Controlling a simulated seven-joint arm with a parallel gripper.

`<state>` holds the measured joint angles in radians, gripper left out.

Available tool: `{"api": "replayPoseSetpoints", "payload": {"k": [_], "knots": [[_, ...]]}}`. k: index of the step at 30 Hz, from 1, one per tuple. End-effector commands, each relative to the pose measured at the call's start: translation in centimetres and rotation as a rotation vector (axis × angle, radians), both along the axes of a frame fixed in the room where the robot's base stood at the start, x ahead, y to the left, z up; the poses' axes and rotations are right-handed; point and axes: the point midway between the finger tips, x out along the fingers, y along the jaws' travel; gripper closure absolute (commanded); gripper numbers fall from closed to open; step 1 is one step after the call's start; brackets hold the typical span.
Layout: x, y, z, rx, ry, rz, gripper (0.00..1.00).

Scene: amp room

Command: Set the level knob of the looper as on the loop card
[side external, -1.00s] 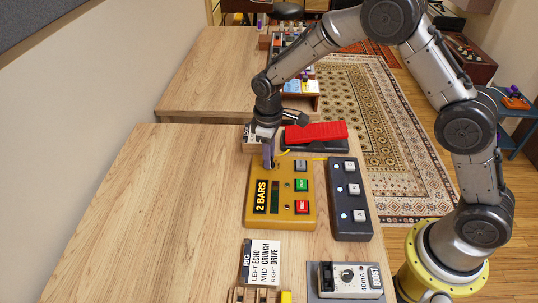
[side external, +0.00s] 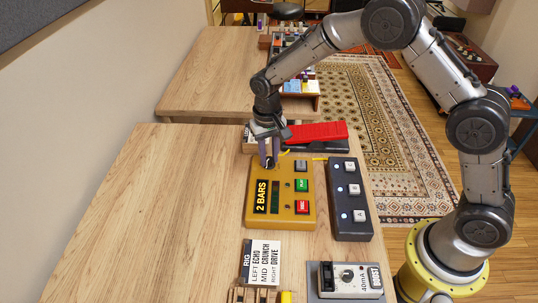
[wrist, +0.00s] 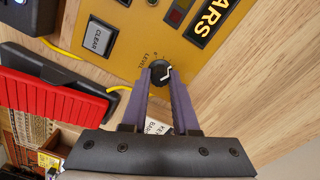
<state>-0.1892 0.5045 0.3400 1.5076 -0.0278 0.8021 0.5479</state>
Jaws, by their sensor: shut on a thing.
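The looper is a yellow box (side external: 282,222) on the near table, with a "2 BARS" display. Its level knob (wrist: 160,73) is black with a white pointer line, at the top left corner of the box in the side view. In the wrist view the knob sits between the fingertips of my gripper (wrist: 161,78), which is shut on it. My gripper also shows in the side view (side external: 269,162), pointing down at that corner. The pointer's exact setting against the scale is hard to read. A white card (wrist: 157,128) is mostly hidden behind my gripper.
A red pedal (side external: 316,132) lies behind the looper, close to my gripper. A dark three-switch pedal (side external: 349,230) stands right of it. A rig card (side external: 262,262) and a grey boost pedal (side external: 313,277) are nearer the camera. The table's left side is clear.

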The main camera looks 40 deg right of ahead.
Motion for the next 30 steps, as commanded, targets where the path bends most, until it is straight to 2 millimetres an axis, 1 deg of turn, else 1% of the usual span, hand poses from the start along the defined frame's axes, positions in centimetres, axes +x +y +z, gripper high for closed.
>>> {"api": "replayPoseSetpoints", "payload": {"k": [4, 9, 24, 25, 27, 30], "knots": [[0.09, 0.01, 0.21, 0.001, -0.003, -0.066, 1.00], [0.11, 0.01, 0.23, 0.001, -0.004, -0.108, 1.00], [0.14, 0.00, 0.26, 0.001, -0.005, -0.126, 1.00], [0.14, 0.00, 0.27, 0.001, -0.005, -0.126, 0.70], [0.14, 0.00, 0.26, 0.001, -0.006, -0.125, 0.58], [0.11, 0.00, 0.19, 0.001, -0.003, -0.125, 0.42]]}}
